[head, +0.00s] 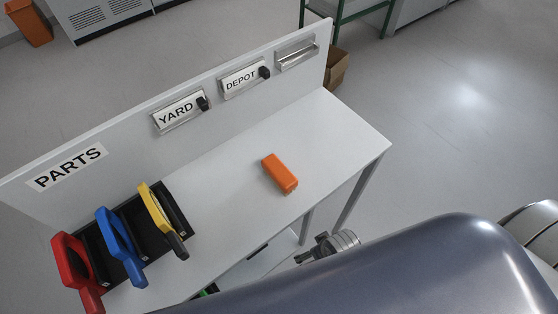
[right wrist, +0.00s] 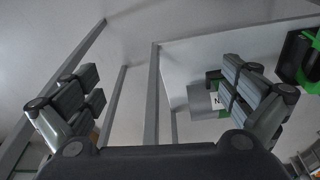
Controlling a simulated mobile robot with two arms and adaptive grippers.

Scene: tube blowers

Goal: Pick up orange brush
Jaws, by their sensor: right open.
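An orange block-shaped object (head: 280,173), which I take for the orange brush, lies on the right part of the white table (head: 330,135). Its bristles cannot be made out. In the right wrist view my right gripper (right wrist: 164,88) is open, its two fingers wide apart with nothing between them. A grey gripper part (head: 328,248), apparently of my right arm, shows in the head view below the table's front edge, apart from the brush. My left gripper is not in view.
Red (head: 75,270), blue (head: 118,245) and yellow (head: 160,218) handled tools sit in a black holder at the table's left. A back panel (head: 225,120) carries labels YARD, DEPOT and PARTS. Table legs (right wrist: 152,100) stand before the right wrist camera. The tabletop around the brush is clear.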

